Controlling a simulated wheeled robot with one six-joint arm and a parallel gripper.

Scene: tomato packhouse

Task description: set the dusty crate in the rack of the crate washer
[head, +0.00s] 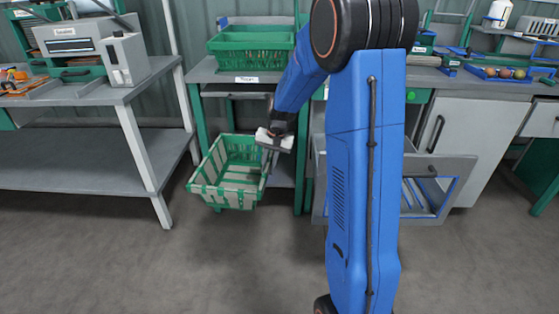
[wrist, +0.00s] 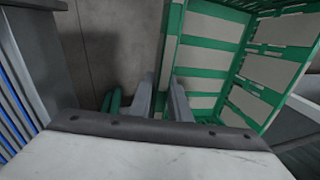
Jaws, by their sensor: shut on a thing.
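The dusty crate (head: 228,198) is green with pale, dirt-coloured panels. It hangs tilted in the air in front of the middle table. My gripper (head: 268,150) is shut on its right side wall. In the wrist view the two fingers (wrist: 162,103) pinch the green edge of the crate (wrist: 207,52). The crate washer (head: 475,125) is the grey cabinet at right, with a black handle. Its low front is open, and a rack with blue edges (head: 428,203) shows there, partly hidden behind my arm. Blue bars (wrist: 14,112) show at the left of the wrist view.
A clean-looking green crate (head: 250,58) stands on the middle table behind a small label. A grey table (head: 120,93) with devices is at left. A counter with a tray of round fruit (head: 500,73) is at right. The floor (head: 180,265) in front is clear.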

